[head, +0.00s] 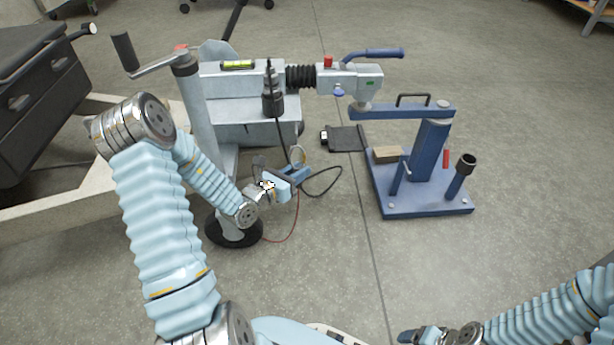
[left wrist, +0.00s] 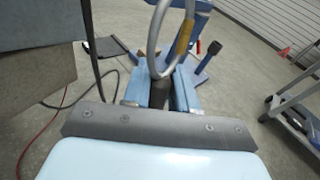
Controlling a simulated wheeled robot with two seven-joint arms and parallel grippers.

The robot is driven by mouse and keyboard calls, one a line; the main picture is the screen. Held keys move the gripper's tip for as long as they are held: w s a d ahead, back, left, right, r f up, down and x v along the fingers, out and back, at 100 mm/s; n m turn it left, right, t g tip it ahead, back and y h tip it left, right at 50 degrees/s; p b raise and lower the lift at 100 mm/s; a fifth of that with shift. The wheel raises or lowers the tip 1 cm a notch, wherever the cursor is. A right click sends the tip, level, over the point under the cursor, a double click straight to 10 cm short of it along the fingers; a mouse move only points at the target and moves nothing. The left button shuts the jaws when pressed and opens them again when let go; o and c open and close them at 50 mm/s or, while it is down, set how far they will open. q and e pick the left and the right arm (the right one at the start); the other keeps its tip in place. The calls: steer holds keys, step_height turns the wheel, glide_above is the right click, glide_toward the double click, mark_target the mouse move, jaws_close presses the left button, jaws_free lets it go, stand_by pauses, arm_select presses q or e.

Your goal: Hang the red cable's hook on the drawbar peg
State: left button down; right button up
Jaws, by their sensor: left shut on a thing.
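My left gripper (head: 300,174) is beside the silver trailer drawbar (head: 250,85), at its near right lower side. It is shut on the dark base of a grey metal hook (left wrist: 190,35), which stands up from the jaws as a loop with a yellow piece. The hook also shows in the head view (head: 298,153). The red cable (head: 291,231) hangs below the gripper toward the floor; part of it lies at the left in the left wrist view (left wrist: 38,132). I cannot make out the drawbar peg. My right gripper (head: 407,335) is at the bottom edge, partly cut off.
A black plug (head: 272,98) stands at the drawbar, its black cable (head: 340,178) looping behind my left gripper. A blue stand (head: 425,203) is to the right, under the coupler (head: 350,78). The jack foot (head: 232,232) is on the floor. Floor in front is clear.

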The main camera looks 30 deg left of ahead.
arm_select(q)
steer(key=w+a+f+b, duration=0.2)
steer(key=w+a, duration=0.3)
steer(key=w, duration=0.3)
steer(key=shift+w, duration=0.3)
stand_by(0.6)
steer(key=shift+a, duration=0.1)
stand_by(0.4)
steer(key=c, duration=0.8)
jaws_free()
